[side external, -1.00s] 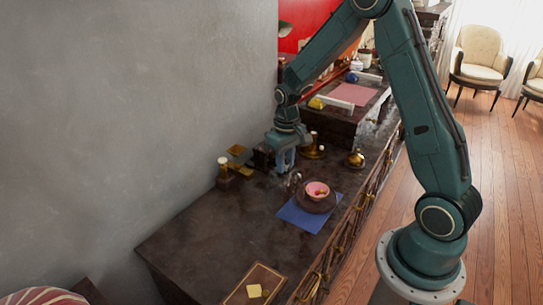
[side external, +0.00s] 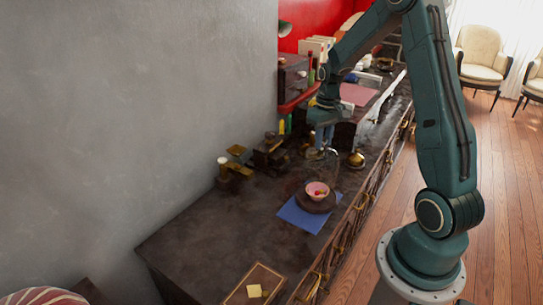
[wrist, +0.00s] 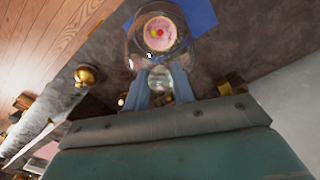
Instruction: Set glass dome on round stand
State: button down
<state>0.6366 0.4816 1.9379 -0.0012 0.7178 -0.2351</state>
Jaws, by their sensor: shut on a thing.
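My gripper (side external: 322,148) is shut on the glass dome, over the back part of the dark counter. In the wrist view my gripper (wrist: 160,86) has its two blue fingers around the dome's top. The clear glass dome (wrist: 147,58) spreads out beyond the fingertips; in the side view it is too faint to outline well. The dark round stand (side external: 315,206) is on a blue mat (side external: 297,215), nearer the side camera than my gripper. A pink bowl (side external: 317,189) with small red and yellow things sits on the stand. In the wrist view the bowl (wrist: 158,35) shows through the glass.
A brass ball-shaped pot (side external: 355,160) stands right of my gripper. Brass and dark objects (side external: 270,153) crowd the wall side. A raised dark block (side external: 343,134) stands behind. A wooden tray (side external: 262,286) lies at the front. The counter left of the mat is clear.

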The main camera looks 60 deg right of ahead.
aim_at(321, 157)
jog(key=shift+f, duration=0.1)
jog(key=shift+f, duration=3.35)
jog(key=c, duration=1.5)
grip_release()
jog(key=shift+o, duration=0.2)
jog(key=shift+r, duration=5.55)
jog(key=shift+a, duration=0.1)
